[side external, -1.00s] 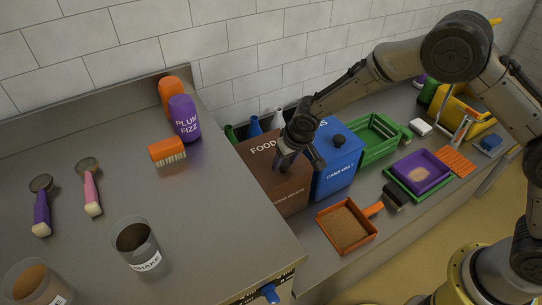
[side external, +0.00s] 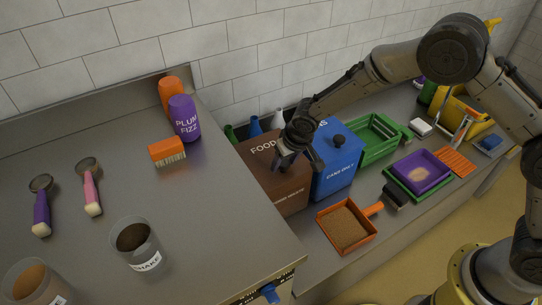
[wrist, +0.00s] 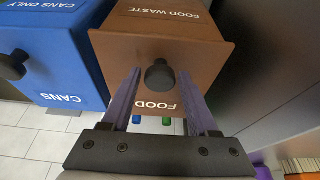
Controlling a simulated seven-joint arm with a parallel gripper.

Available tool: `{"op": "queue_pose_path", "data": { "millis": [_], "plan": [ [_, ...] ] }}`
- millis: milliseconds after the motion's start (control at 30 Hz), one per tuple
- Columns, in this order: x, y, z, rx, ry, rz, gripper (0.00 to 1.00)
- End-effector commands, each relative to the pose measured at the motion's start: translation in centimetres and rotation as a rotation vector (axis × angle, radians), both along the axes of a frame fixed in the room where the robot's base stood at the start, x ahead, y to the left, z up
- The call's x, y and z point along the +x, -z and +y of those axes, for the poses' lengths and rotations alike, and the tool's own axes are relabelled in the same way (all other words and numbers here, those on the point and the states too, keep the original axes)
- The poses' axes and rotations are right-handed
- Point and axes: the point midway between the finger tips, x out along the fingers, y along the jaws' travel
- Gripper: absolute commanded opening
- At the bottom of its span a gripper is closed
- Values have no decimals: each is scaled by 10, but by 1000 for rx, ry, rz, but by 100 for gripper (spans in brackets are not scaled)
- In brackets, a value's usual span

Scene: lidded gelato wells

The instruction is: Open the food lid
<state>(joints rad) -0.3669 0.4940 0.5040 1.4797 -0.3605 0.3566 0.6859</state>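The food lid (wrist: 205,68) is the brown top of the food waste bin (side external: 285,198), marked "FOOD", with a round black knob (wrist: 159,74) on it. In the wrist view the knob lies between the tips of my gripper (wrist: 160,82), with a gap on both sides. The gripper is open and holds nothing. In the side view my gripper (side external: 298,160) is over the lid and hides the knob and part of the lid. The lid appears to be down on the bin.
A blue cans bin (side external: 337,170) stands close on the right of the brown bin. The raised steel counter (side external: 215,215) is close on its left. An orange dustpan (side external: 345,228) lies in front. Several bottles (side external: 255,126) stand behind, near the tiled wall.

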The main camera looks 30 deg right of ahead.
Motion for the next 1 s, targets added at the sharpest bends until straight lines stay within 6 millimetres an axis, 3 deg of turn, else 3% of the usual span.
{"op": "queue_pose_path", "data": {
  "millis": [167, 700, 1000],
  "plan": [
    [0, -2, 0, 0, 0, -1, 60],
    [-19, -53, 0, 1, 0, -2, 60],
    [-21, -57, 0, 0, 0, 0, 60]
  ]
}}
